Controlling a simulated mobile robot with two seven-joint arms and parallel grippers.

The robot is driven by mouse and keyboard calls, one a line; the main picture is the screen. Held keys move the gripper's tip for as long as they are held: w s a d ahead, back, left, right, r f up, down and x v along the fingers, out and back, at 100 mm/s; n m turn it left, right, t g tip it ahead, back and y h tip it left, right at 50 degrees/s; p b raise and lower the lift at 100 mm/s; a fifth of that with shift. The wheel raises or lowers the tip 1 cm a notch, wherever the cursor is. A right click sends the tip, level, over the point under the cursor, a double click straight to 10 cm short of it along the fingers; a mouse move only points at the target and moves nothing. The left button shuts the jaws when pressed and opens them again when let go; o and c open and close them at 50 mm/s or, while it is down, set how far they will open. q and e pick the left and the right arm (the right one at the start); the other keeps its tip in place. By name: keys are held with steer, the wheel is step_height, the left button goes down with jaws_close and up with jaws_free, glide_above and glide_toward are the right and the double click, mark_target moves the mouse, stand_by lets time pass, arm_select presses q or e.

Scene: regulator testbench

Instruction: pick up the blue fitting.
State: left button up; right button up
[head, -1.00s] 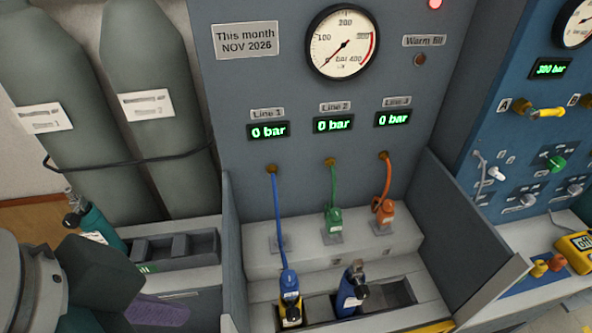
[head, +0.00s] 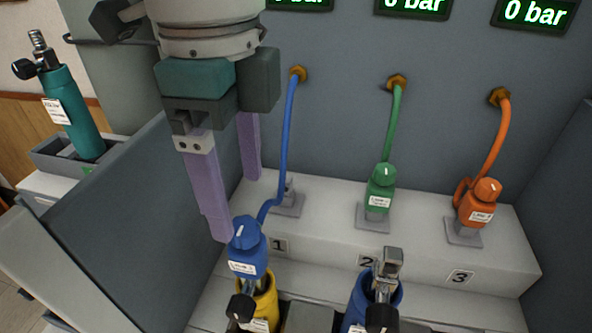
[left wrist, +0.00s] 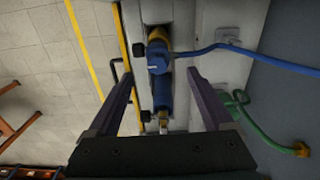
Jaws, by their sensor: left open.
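The blue fitting (head: 247,248) sits on top of a yellow cylinder (head: 265,298) at the front of the bench. A blue hose (head: 287,130) runs from it up to a brass port on the panel. My left gripper (head: 236,207) is open and empty, its purple fingers pointing down just above and behind the fitting. In the left wrist view, the blue fitting (left wrist: 158,58) lies between the fingertips' lines and slightly beyond the fingertips (left wrist: 160,73). No contact is visible. My right gripper is not in view.
A blue cylinder (head: 357,300) with a metal valve stands right of the yellow one. Green (head: 381,190) and orange (head: 481,203) fittings sit on holders at stations 2 and 3. A grey side wall (head: 140,225) rises left of my gripper. A teal cylinder (head: 73,120) stands at far left.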

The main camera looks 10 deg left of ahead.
mark_target(246, 243)
arm_select(q)
steer(key=f, duration=0.8)
steer(key=shift+s+f, duration=0.2)
steer(key=shift+f, duration=0.15)
steer(key=shift+c, duration=0.2)
jaws_close()
